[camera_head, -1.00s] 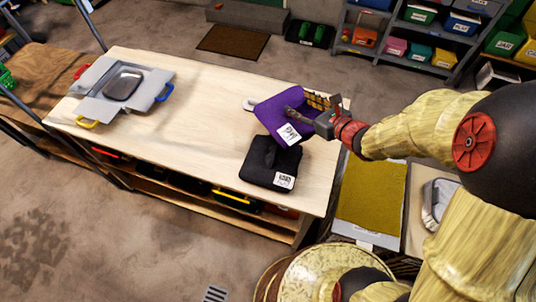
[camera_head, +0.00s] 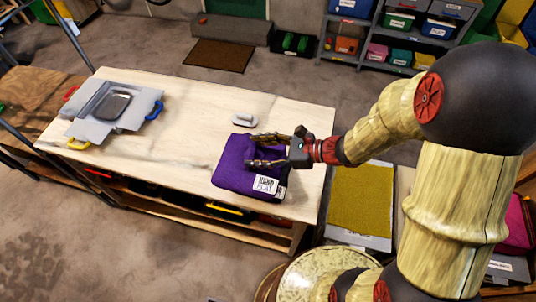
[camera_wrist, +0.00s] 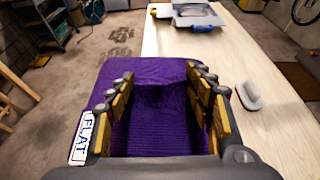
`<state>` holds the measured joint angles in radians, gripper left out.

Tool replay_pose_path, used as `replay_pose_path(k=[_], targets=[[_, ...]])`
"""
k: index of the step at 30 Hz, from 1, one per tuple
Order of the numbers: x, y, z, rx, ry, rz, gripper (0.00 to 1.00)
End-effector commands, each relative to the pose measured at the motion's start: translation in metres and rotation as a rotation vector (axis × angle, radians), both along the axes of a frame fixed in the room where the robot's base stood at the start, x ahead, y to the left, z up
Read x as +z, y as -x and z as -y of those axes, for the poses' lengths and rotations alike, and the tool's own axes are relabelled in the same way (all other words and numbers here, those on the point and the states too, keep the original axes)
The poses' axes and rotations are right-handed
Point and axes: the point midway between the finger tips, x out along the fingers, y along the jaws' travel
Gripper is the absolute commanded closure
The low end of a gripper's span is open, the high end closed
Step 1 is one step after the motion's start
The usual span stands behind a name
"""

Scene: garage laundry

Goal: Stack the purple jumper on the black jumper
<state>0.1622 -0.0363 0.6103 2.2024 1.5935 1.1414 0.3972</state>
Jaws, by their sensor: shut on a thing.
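The purple jumper (camera_head: 235,168) is folded, with a white label at its front right corner. It lies over the place of the black jumper, of which only a dark sliver (camera_head: 284,180) shows at the right edge; the rest is hidden. My gripper (camera_head: 250,150) is over the right part of the purple jumper, its fingers pointing left and shut on the cloth. In the wrist view the purple jumper (camera_wrist: 150,135) fills the space between my gripper's two fingers (camera_wrist: 160,75), with its label at the left. I cannot tell whether the jumpers press fully together.
Both jumpers are on a pale wooden table (camera_head: 190,120), near its front right edge. A small white and grey object (camera_head: 243,120) lies behind them. A grey folding board (camera_head: 115,105) with coloured handles is at the table's left. The middle of the table is clear.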

Motion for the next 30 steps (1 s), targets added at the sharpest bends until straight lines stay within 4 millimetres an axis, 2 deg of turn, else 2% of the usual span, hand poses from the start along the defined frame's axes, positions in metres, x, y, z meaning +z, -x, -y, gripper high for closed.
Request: replay_pose_path(k=[2, 6, 12, 19, 25, 30], targets=[[-0.009, -0.016, 0.011, -0.004, -0.001, 0.0, 1.0], [-0.036, -0.03, 0.021, -0.002, -0.001, -0.003, 1.0], [-0.056, -0.045, 0.032, -0.003, -0.001, -0.001, 1.0], [-0.066, -0.052, 0.037, -0.002, -0.001, 0.001, 1.0], [-0.093, -0.052, 0.037, -0.001, -0.002, -0.001, 1.0], [-0.095, -0.052, 0.037, -0.001, 0.0, 0.002, 1.0]])
